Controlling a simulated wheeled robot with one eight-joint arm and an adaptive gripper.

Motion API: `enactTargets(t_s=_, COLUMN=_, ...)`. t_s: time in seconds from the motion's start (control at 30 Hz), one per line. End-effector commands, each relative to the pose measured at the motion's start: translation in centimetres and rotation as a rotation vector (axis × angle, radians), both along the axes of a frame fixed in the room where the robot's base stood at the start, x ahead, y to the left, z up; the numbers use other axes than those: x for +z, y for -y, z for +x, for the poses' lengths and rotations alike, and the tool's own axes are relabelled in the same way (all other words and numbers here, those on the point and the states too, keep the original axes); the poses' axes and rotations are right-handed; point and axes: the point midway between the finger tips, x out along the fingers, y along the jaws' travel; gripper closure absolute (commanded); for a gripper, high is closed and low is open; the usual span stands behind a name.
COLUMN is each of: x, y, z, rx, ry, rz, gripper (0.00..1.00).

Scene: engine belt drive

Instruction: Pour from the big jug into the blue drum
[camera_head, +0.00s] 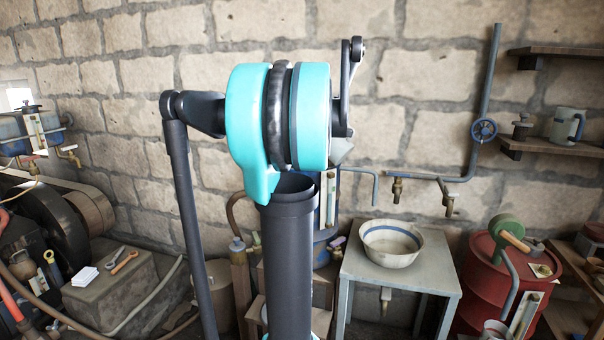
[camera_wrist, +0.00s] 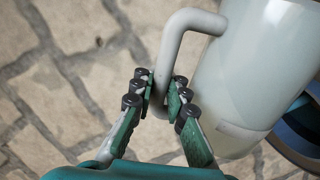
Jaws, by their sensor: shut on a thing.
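The big jug (camera_wrist: 255,75), pale grey-green, fills the right of the wrist view and is cut off by the frame edge. My gripper (camera_wrist: 160,88) is shut on its grey handle (camera_wrist: 190,22), with green fingers on both sides. In the head view my own arm hides the gripper and most of the jug; a small pale grey piece, perhaps the jug, shows beside the teal joint. The blue drum (camera_head: 325,236) is mostly hidden behind my arm. A blue curved edge (camera_wrist: 301,132) shows behind the jug in the wrist view; I cannot tell if it is the drum.
A metal table (camera_head: 358,268) with a white, blue-banded basin (camera_head: 392,245) stands right of the arm. A red drum (camera_head: 490,272) is at the right. A smaller jug (camera_head: 563,125) sits on a wall shelf. Pipes and taps line the wall. A belt wheel (camera_head: 55,225) stands left.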

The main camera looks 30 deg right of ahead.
Motion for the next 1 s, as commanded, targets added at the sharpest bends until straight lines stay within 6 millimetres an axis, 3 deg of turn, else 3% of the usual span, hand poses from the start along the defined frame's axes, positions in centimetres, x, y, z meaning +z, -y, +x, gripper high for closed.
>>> enactTargets(t_s=1.0, x=-0.64, y=-0.43, z=0.92, rx=0.001, ry=-0.079, rz=-0.037, gripper=1.0)
